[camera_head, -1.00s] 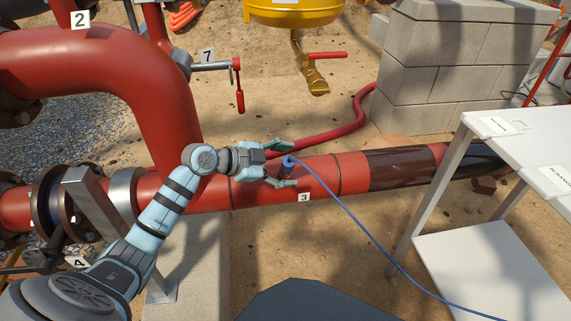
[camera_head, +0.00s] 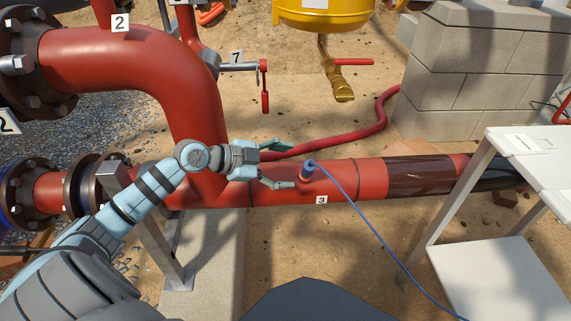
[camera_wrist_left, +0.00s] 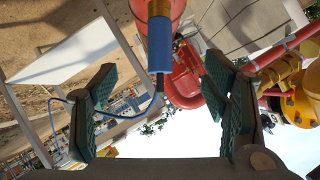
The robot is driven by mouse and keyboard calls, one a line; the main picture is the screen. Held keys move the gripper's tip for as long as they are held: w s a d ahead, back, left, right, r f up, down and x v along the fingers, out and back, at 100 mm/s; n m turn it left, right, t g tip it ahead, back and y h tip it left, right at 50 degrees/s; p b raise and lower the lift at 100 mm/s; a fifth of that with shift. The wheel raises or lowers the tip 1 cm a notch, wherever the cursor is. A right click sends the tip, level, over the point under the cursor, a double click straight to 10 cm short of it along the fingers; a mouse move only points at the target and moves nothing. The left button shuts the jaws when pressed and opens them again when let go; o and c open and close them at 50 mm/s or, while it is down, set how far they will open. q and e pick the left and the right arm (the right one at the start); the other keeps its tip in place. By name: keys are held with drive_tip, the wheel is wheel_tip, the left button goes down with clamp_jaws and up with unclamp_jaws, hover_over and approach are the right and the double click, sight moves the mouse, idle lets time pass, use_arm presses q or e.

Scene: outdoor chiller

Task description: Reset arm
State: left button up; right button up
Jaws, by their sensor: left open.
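My left gripper (camera_head: 274,165) is open and empty in the head view, just left of a blue sensor (camera_head: 309,168) that stands on the red pipe (camera_head: 340,178). A blue cable runs from the sensor's top down to the right. In the left wrist view the sensor (camera_wrist_left: 160,50) lies ahead, in line with the gap between the open green-padded fingers (camera_wrist_left: 160,110). A gap shows between the sensor and both fingers. My right gripper is not in view.
A white table (camera_head: 535,150) with a lower shelf stands at the right. A grey block wall (camera_head: 465,70) is behind. A bent red pipe (camera_head: 190,90) and a red-handled valve (camera_head: 264,85) are near my left arm. Sandy ground lies open in front of the pipe.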

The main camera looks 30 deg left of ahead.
use_arm(q)
wheel_tip(320, 180, up, 10)
idle(0.3)
